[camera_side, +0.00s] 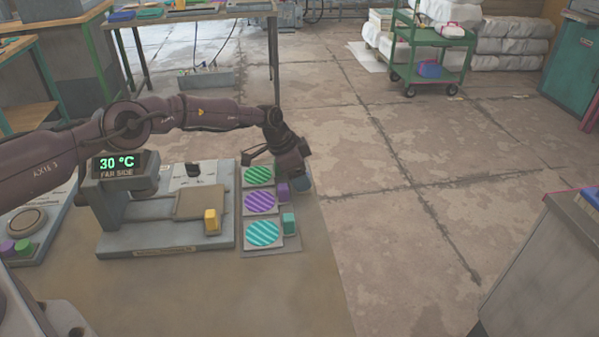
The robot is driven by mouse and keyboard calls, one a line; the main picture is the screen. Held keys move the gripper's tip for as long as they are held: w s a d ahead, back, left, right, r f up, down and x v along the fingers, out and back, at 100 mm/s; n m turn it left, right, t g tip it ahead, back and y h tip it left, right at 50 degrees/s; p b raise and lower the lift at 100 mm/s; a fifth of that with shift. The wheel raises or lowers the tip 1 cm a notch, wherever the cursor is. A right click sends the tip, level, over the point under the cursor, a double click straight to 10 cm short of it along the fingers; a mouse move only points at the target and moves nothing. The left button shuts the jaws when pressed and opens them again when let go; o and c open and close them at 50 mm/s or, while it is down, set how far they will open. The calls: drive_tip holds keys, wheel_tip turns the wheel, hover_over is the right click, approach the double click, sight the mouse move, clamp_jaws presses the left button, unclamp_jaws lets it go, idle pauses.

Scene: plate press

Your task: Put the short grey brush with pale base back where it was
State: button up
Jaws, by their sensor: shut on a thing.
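My gripper (296,172) is at the end of the arm, just right of the green striped disc at the back of the disc rack. It points down and is shut on a small blue-grey thing (302,184), mostly hidden by the gripper. I cannot make out bristles or a pale base on it, so I cannot tell by sight that it is the short grey brush. It is low, near the rack's right edge; whether it touches the surface is unclear.
The rack (262,248) holds green, purple and teal striped discs, with a purple block (283,192) and a teal block (289,222) beside them. Left of it stands the press (150,240) with a "30 °C" display and a yellow block (211,221). The tabletop in front is clear.

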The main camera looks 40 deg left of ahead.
drive_tip(key=o, duration=0.8)
drive_tip(key=shift+o, duration=0.2)
drive_tip(key=shift+a+r, duration=0.1)
drive_tip(key=shift+r, duration=0.35)
drive_tip(key=v, duration=1.1)
drive_tip(key=shift+s, duration=0.2)
drive_tip(key=shift+r, duration=0.2)
